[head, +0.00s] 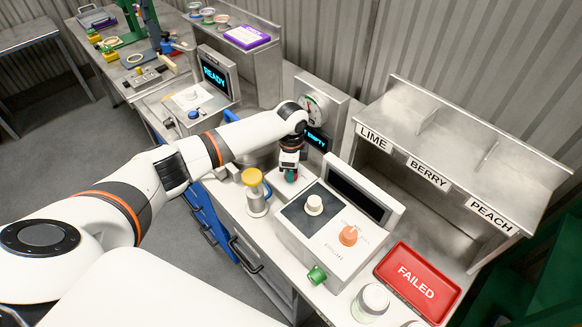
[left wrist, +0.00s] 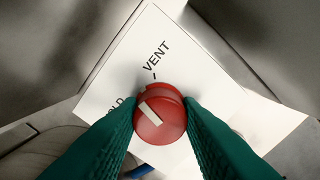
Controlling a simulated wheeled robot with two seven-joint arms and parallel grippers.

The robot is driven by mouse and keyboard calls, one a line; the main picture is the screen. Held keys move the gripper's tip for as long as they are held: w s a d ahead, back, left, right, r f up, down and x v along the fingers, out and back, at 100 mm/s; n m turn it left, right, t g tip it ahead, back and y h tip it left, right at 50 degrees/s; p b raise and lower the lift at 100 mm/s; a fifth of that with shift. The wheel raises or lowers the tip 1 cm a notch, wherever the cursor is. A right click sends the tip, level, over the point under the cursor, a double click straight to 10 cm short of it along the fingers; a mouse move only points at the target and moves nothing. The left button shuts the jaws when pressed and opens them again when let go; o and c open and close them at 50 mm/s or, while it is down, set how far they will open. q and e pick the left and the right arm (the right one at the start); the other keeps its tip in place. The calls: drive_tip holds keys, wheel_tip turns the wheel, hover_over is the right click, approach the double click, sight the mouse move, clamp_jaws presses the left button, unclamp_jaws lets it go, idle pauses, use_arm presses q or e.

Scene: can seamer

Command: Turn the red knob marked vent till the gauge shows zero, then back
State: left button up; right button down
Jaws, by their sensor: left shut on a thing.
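The red knob (left wrist: 160,114) sits on a white plate (left wrist: 200,75) printed VENT, with letters reading "OLD" partly hidden at left. A pale stripe on the knob's left part slants from upper left to lower right, its upper end nearer "OLD" than VENT. My left gripper (head: 291,174) points down at the counter; in the left wrist view its green fingers (left wrist: 160,120) are shut on the knob's two sides. The round gauge (head: 313,108) stands behind, with a red needle; its reading is too small to tell. My right gripper is out of view.
A display reading EMPTY (head: 316,139) is below the gauge. A yellow-topped canister (head: 254,186) stands close left of the gripper. A red FAILED tray (head: 417,281) lies further right.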

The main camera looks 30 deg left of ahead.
use_arm(q)
drive_tip(key=m, duration=0.5)
drive_tip(key=shift+w+r+m, duration=0.1)
drive_tip(key=shift+r+m, duration=0.05)
drive_tip(key=shift+m, duration=0.25)
idle(0.4)
drive_tip(key=o, duration=1)
drive_tip(key=shift+r, duration=0.5)
wheel_tip(320, 180, up, 11)
drive_tip(key=b, duration=0.3)
drive_tip(key=shift+f, duration=0.15)
